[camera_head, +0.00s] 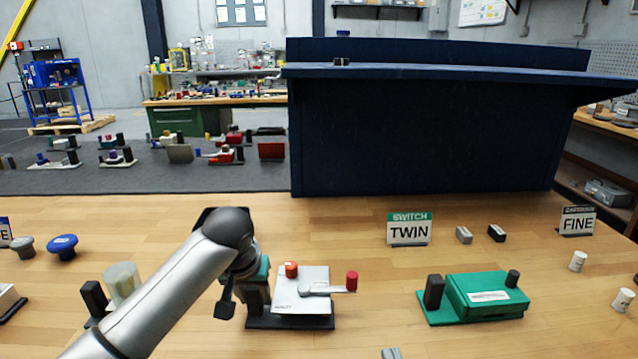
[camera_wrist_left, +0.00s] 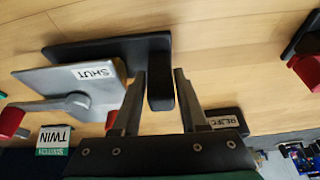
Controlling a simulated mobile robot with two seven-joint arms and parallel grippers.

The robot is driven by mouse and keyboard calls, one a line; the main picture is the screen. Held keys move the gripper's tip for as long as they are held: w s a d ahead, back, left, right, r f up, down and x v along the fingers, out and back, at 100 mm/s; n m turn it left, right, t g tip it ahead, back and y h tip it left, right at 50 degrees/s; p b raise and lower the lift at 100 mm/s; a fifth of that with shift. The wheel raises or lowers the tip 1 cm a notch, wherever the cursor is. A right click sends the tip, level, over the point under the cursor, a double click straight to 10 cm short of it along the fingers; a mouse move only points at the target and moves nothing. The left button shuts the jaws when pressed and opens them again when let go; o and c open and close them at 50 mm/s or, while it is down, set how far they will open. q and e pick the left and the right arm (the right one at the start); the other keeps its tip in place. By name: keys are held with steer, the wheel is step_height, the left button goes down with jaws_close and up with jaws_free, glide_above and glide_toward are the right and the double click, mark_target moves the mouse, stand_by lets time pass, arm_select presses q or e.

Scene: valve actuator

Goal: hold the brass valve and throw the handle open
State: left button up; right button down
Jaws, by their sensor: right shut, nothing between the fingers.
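A silver-grey valve box (camera_head: 302,302) stands on a black base in front of me; it does not look brass. Its grey handle (camera_head: 325,290) points right and ends in a red knob (camera_head: 352,281). An orange knob (camera_head: 291,269) sits at its back. In the left wrist view the box (camera_wrist_left: 95,85) has a "SHUT" label (camera_wrist_left: 93,71). My left gripper (camera_wrist_left: 162,72) has one finger on each side of the base's black post (camera_wrist_left: 161,88). I cannot tell whether both fingers press on it. My arm hides part of the post in the head view.
A green box (camera_head: 487,295) with black posts stands to the right. A "TWIN" sign (camera_head: 409,229) and small blocks (camera_head: 464,235) stand behind. Blue and grey knobs (camera_head: 62,246) lie at the left. A dark blue panel (camera_head: 430,130) stands at the table's back. Wood between the two boxes is clear.

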arm_select(q)
steer(key=o, duration=0.4)
steer(key=shift+w+r, duration=0.1)
steer(key=shift+r, duration=0.15)
steer(key=shift+r, duration=0.15)
